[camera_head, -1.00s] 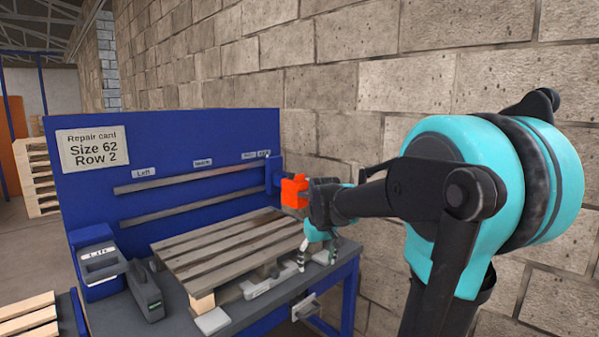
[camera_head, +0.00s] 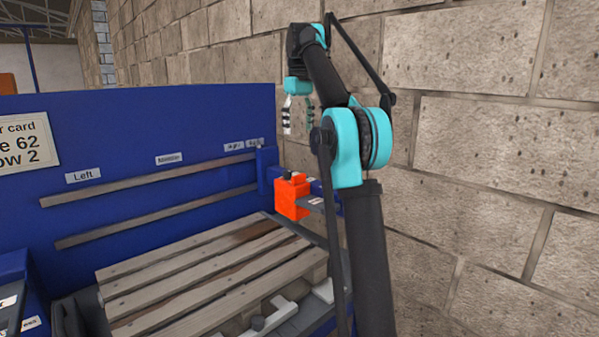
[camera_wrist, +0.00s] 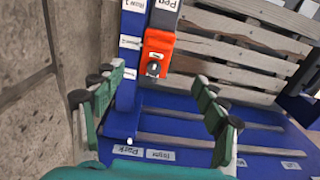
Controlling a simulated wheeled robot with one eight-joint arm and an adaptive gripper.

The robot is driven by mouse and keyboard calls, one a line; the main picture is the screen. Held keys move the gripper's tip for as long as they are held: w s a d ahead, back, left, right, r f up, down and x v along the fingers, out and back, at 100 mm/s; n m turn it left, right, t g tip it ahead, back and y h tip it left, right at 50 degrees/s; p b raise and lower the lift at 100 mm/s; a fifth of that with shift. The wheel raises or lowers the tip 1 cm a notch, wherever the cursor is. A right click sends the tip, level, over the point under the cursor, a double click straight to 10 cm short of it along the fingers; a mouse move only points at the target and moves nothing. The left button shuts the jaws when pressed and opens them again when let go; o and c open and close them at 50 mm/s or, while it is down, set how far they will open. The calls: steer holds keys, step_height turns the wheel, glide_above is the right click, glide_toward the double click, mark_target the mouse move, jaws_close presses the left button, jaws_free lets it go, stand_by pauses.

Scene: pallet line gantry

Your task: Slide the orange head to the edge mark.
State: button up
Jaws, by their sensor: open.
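The orange head (camera_head: 291,197) is a block with a dark knob, at the right end of the blue back panel, above the pallet's far right corner. In the wrist view the orange head (camera_wrist: 158,45) sits on a blue labelled bar, beyond the fingertips. My gripper (camera_head: 298,116) hangs above the orange head, fingers down, near the brick wall. In the wrist view my gripper (camera_wrist: 158,98) has its fingers wide apart with nothing between them. I cannot tell which label or line is the edge mark.
The wooden pallet (camera_head: 205,275) lies on the bench below the head. Two rails run along the blue panel (camera_head: 150,130) under labels Left and Middle and small ones farther right. A repair card (camera_head: 25,143) reads Row 2. The brick wall (camera_head: 490,150) is close on the right.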

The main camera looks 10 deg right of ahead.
mark_target(299, 175)
step_height(299, 175, down, 17)
steer(key=shift+f, duration=0.15)
stand_by(0.6)
steer(key=shift+c, duration=0.6)
jaws_close()
steer(key=s+d, duration=0.9)
steer(key=s, duration=0.5)
steer(key=shift+s+d, duration=0.2)
steer(key=shift+d, duration=0.15)
steer(key=shift+o, duration=0.6)
jaws_free()
